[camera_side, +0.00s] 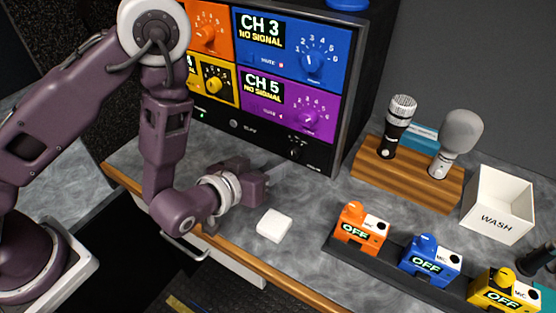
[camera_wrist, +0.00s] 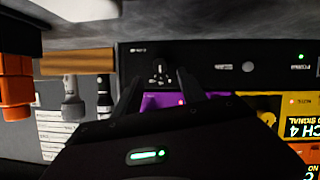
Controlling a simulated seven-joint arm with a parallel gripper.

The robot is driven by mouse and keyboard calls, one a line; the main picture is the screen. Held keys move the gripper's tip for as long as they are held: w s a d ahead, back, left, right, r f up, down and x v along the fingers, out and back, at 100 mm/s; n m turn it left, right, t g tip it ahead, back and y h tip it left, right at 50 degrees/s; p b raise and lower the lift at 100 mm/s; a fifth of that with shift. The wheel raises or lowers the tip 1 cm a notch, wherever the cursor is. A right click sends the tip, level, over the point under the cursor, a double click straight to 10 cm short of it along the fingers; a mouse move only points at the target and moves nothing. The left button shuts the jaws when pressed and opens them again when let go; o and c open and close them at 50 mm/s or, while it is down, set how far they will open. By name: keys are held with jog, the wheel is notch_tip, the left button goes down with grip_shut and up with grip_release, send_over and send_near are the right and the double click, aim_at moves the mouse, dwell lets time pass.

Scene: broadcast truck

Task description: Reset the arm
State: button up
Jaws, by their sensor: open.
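My gripper (camera_side: 272,172) is at the end of my purple arm, low over the grey desk top (camera_side: 325,205) and in front of the lower part of the channel rack (camera_side: 350,95). In the wrist view my gripper's two dark fingers (camera_wrist: 160,88) stand apart, with nothing seen between them but the rack face behind. The wrist view is turned over, so the rack's CH 4 label (camera_wrist: 298,130) reads upside down. The fingertips are partly hard to make out in the side view.
A white block (camera_side: 274,225) lies near my gripper. A wooden stand (camera_side: 405,180) holds two microphones. A white WASH bin (camera_side: 498,205) is at the right. Orange (camera_side: 360,232), blue (camera_side: 430,262) and yellow (camera_side: 503,290) OFF boxes line the front. The wooden desk edge (camera_side: 275,280) runs below my arm.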

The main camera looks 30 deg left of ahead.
jog(key=s+a+r+g, duration=0.2)
jog(key=a+r, duration=0.1)
jog(key=r, duration=0.5)
jog(key=s+a+r+g, duration=0.2)
jog(key=a+r, duration=0.1)
jog(key=r, duration=0.5)
jog(key=s+a+r+g, duration=0.1)
jog(key=s+a, duration=0.2)
jog(key=s, duration=0.4)
jog(key=s+a+r+m+g, duration=0.1)
jog(key=s+a+r, duration=0.1)
jog(key=s, duration=0.5)
jog(key=s+a+r+g+y, duration=0.1)
jog(key=s+a+g, duration=0.1)
jog(key=s, duration=0.5)
jog(key=shift+s+a+r, duration=0.25)
jog(key=shift+s+a, duration=0.05)
jog(key=shift+a, duration=0.55)
